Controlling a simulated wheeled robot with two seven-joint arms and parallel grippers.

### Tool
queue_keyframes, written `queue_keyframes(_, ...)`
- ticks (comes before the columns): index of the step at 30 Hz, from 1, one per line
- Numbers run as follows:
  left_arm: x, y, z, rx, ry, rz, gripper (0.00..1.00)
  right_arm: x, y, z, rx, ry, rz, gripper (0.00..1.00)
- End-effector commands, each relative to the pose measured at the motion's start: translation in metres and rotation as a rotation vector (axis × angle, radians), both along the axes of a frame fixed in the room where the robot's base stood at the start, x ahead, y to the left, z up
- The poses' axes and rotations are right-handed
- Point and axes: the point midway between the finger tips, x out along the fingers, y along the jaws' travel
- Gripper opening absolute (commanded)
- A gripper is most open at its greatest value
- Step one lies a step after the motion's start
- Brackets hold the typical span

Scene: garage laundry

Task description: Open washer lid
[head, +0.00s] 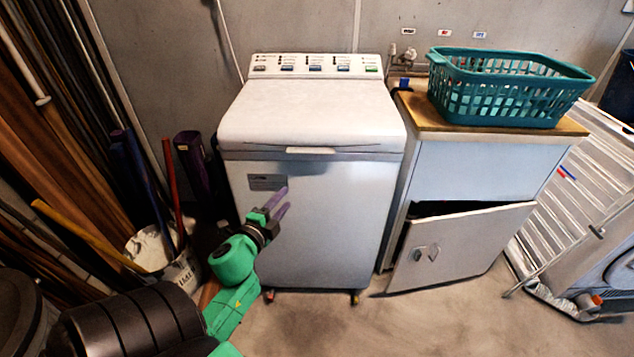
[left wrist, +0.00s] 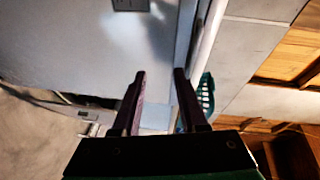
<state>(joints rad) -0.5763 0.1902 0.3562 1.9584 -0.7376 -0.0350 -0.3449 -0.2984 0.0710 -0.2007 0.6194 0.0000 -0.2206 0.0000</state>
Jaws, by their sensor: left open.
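The washer (head: 315,215) is a white top-loader in the middle of the head view. Its lid (head: 312,112) is down, with a light handle lip (head: 311,151) at the middle of the front edge. My left gripper (head: 281,202) is open and empty in front of the washer's upper front panel, below the lid edge and left of the handle lip. In the left wrist view the two purple fingers (left wrist: 158,75) are spread apart, with the white washer front (left wrist: 60,50) beyond them. I cannot tell how close the fingertips are to the panel. My right gripper is not in view.
A teal laundry basket (head: 505,88) sits on a wood-topped cabinet (head: 475,165) right of the washer; the cabinet's door (head: 455,248) hangs open. A bucket (head: 180,268) and long poles stand at the left. Some floor (head: 330,325) is clear in front of the washer.

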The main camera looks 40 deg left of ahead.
Motion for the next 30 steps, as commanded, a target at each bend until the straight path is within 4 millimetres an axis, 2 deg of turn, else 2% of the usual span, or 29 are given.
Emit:
queue_keyframes(1,-0.001,-0.003,0.017,0.080,-0.042,-0.016,0.42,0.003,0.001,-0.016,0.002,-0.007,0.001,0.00)
queue_keyframes(3,-0.001,-0.006,0.043,0.151,-0.077,-0.030,0.42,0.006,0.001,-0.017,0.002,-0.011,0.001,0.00)
queue_keyframes(6,0.007,-0.006,0.056,0.177,-0.089,-0.035,0.42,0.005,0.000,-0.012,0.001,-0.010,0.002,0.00)
queue_keyframes(8,0.017,-0.003,0.057,0.174,-0.090,-0.034,0.42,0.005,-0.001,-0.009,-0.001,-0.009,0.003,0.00)
queue_keyframes(18,0.103,0.020,0.056,0.169,-0.090,-0.032,0.42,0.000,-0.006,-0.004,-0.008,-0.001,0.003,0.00)
queue_keyframes(21,0.123,0.025,0.055,0.167,-0.089,-0.031,0.42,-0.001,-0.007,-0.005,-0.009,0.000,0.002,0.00)
queue_keyframes(25,0.137,0.029,0.054,0.167,-0.086,-0.031,0.42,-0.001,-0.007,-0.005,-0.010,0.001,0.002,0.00)
queue_keyframes(30,0.140,0.029,0.054,0.166,-0.086,-0.032,0.42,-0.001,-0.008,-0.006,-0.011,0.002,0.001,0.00)
